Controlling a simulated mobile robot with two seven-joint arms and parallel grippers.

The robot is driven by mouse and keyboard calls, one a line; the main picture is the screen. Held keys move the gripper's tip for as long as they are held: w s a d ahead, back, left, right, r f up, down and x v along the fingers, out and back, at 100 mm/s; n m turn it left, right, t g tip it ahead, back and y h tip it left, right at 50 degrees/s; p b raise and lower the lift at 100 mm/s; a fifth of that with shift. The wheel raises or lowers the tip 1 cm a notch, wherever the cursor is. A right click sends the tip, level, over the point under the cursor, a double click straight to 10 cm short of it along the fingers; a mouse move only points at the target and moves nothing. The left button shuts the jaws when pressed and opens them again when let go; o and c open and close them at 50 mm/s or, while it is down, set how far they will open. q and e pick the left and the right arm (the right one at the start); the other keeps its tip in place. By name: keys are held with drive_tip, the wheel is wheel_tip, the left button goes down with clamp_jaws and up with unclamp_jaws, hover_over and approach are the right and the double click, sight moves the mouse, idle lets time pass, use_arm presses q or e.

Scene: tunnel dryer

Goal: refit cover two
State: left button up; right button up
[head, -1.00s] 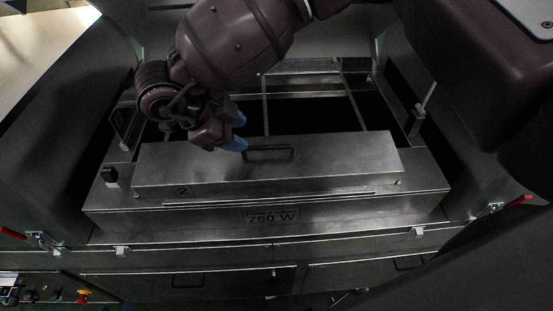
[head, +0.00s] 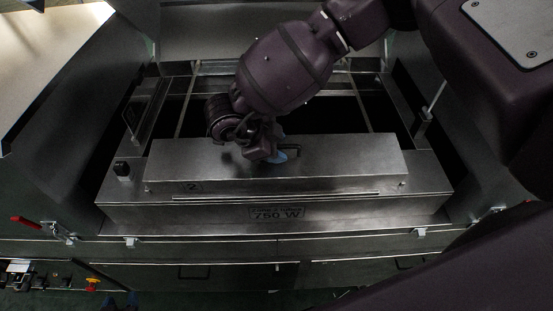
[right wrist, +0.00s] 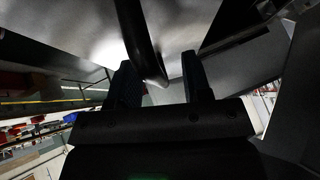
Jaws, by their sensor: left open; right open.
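Cover two (head: 340,165), a grey metal box-shaped lid marked "2", sits on the long housing labelled 750 W (head: 400,203). Its handle (head: 292,149) is partly hidden by my right gripper (head: 276,156), which is at the top of the lid. In the right wrist view, the dark bar of the handle (right wrist: 143,40) reaches down between the open fingers of my right gripper (right wrist: 162,88). I cannot tell whether they touch it. Small blue tips at the bottom left edge look like my left gripper (head: 121,299), mostly out of frame and away from the cover.
A dark open bay with metal rails (head: 355,105) lies behind the housing. A black knob (head: 122,169) stands left of the lid. Side walls flank the bay. A control panel (head: 35,275) is at lower left.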

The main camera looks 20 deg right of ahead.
clamp_jaws()
idle(0.6)
